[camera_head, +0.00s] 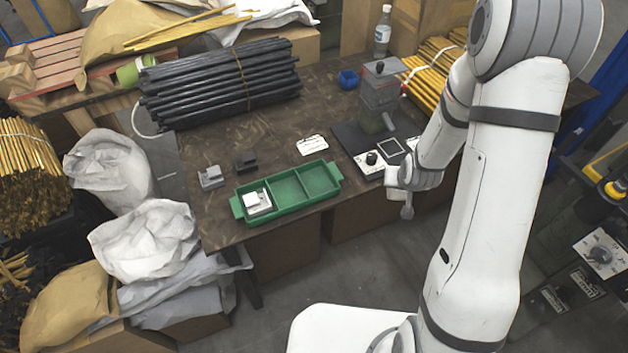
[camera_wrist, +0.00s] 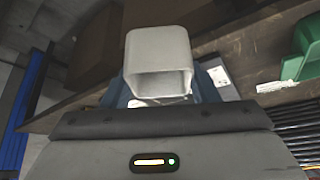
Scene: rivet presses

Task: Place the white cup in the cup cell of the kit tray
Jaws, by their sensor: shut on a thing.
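The white cup (camera_wrist: 158,45) is a square, hollow piece. In the wrist view it stands out past my gripper with its open end facing the camera. My gripper (camera_head: 402,190) is shut on it and hangs beyond the table's front edge, to the right of the kit tray. In the head view the cup is hard to tell apart from my pale gripper. The green kit tray (camera_head: 334,178) lies on the table with several walled cells. Its left cell holds a pale grey block (camera_head: 257,201); the middle and right cells look empty. The tray also shows at the right of the wrist view (camera_wrist: 303,48).
A white card (camera_head: 312,144), a grey block (camera_head: 211,177) and a dark block (camera_head: 246,161) lie near the tray. Bundled black rods (camera_head: 220,85) fill the back left.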

